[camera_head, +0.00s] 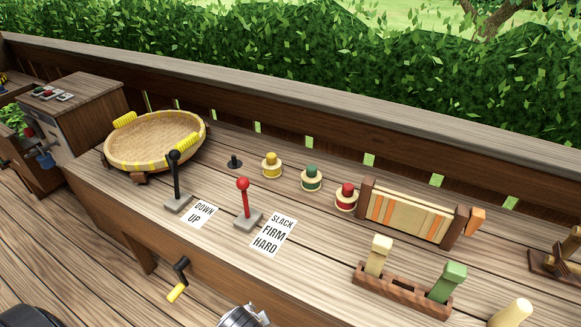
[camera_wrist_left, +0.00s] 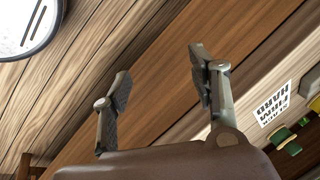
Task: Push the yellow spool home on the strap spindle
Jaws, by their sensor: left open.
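The yellow spool (camera_head: 271,165) stands upright on the bench, a pale spool with a yellow knob on top. To its left is a short bare black peg on a round base (camera_head: 235,161); I cannot tell whether this is the strap spindle. A green spool (camera_head: 312,178) and a red spool (camera_head: 346,197) stand to the right in the same row. My left gripper (camera_wrist_left: 160,72) is open and empty in the left wrist view, apart from the spools and beside the bench's front. A silver part, probably mine, shows at the head view's bottom edge. My right gripper is not in view.
A black-knobbed lever (camera_head: 175,180) and a red-knobbed lever (camera_head: 245,203) stand in front of the spools. A woven pan (camera_head: 155,145) is at left. A striped wooden rack (camera_head: 410,212) and a block with handles (camera_head: 402,290) are at right. A yellow-handled crank (camera_head: 178,290) juts from the bench front.

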